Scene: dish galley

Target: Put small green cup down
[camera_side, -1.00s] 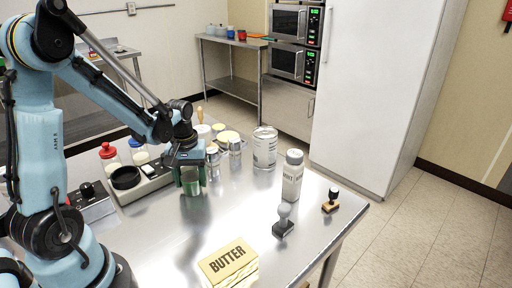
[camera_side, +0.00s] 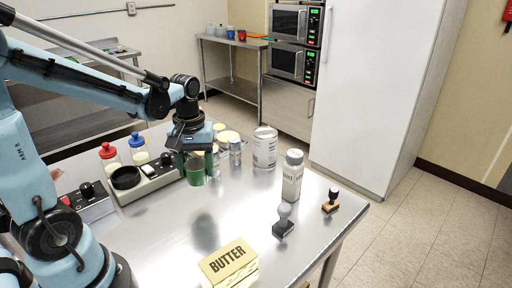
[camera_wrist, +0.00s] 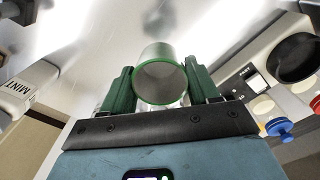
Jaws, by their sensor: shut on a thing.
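The small green cup (camera_side: 195,171) is held between the green fingers of my gripper (camera_side: 193,163), above the steel table in the side view. In the wrist view the cup (camera_wrist: 161,76) sits between the two fingers of my gripper (camera_wrist: 160,88), its open green rim facing the camera. My gripper is shut on it. A faint reflection shows on the table below, and the cup looks a little clear of the surface.
The steel table (camera_side: 190,235) has bare room in front of the cup. A grey device with a black round top (camera_side: 126,177) is at left. A large tin (camera_side: 264,148), a mint shaker (camera_side: 292,178), stamps (camera_side: 284,222) and a butter block (camera_side: 229,264) stand around.

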